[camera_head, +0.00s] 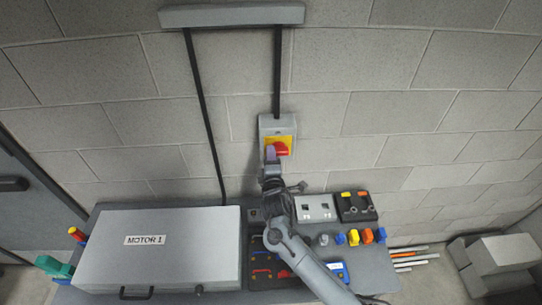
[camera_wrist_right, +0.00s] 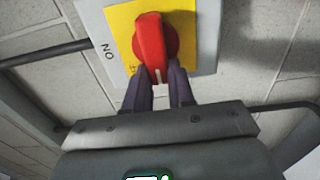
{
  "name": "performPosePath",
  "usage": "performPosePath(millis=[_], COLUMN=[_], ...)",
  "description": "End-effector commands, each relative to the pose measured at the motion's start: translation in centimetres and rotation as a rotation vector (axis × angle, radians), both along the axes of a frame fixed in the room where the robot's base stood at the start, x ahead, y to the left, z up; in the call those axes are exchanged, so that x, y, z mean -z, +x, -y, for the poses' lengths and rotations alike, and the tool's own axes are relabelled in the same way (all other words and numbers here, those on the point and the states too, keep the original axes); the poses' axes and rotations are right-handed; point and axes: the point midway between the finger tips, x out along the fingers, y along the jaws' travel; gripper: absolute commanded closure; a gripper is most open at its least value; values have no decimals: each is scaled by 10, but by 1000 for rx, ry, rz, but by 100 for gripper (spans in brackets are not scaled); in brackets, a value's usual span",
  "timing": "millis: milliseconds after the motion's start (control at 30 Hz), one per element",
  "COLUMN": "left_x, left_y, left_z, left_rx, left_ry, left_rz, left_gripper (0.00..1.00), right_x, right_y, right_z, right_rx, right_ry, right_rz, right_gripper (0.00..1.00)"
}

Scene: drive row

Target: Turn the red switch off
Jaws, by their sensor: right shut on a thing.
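The red switch (camera_head: 280,147) is a rotary handle on a yellow plate (camera_head: 289,137), fixed to a grey box on the block wall. In the right wrist view the red handle (camera_wrist_right: 150,38) points down the picture, with a white mark at its lower end. The letters "ON" stand turned at the left of the plate. My right gripper (camera_head: 271,158) reaches up to the switch from below. In the wrist view its two dark fingers (camera_wrist_right: 158,82) are shut on the lower end of the handle, one on each side. My left gripper is not in view.
A grey case marked MOTOR 1 (camera_head: 160,250) stands on the bench left of my right arm. Lockout items, including yellow and orange padlocks (camera_head: 367,237), sit on the right of the bench. Black conduits run up the wall to a grey trunking (camera_head: 232,15).

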Motion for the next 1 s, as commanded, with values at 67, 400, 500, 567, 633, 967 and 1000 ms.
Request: performPosePath(millis=[67,400,500,567,633,967,1000], left_x=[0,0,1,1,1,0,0], left_y=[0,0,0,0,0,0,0], left_z=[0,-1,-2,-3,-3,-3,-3], left_rx=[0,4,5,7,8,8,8], left_ry=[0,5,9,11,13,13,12], left_rz=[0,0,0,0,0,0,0], left_gripper=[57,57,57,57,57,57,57], right_x=[4,4,3,3,2,2,2], right_y=[0,0,0,0,0,-6,-8], right_z=[2,2,2,1,1,1,1], right_rx=[2,2,2,1,1,0,0], right_ry=[-9,-10,-8,-6,-6,-4,-4], right_rz=[-6,-6,-5,-3,-3,-1,-1], right_gripper=[100,67,52,51,51,51,51])
